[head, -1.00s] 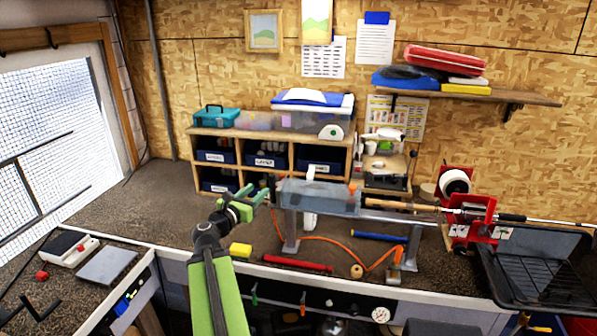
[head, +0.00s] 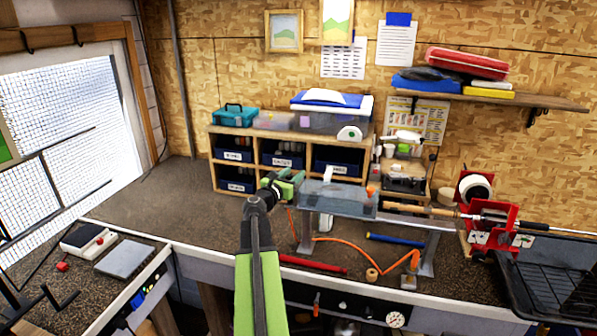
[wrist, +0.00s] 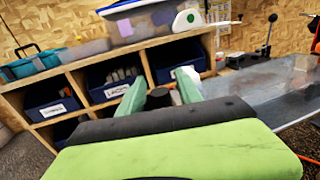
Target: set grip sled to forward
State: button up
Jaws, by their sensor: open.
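A translucent blue-grey trough-like housing (head: 338,201) sits on a raised metal stand on the bench, with a white upright piece at its left part and an orange piece at its right end. I cannot clearly make out which part is the grip sled. My gripper (head: 290,184) is just left of the housing, near its left end, open with nothing between its green jaws. In the wrist view, the gripper (wrist: 160,88) points toward the shelf bins, and the housing (wrist: 265,95) shows at right as a grey translucent surface. Its far end is out of that view.
A black tray (head: 555,275) is at far right. A wooden bin shelf (head: 250,160) stands behind. An orange hose (head: 340,240) and red tube (head: 312,264) lie below the housing.

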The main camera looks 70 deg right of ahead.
jog(key=shift+d, duration=0.1)
grip_shut()
jog(key=shift+w, duration=0.1)
dwell(1.2)
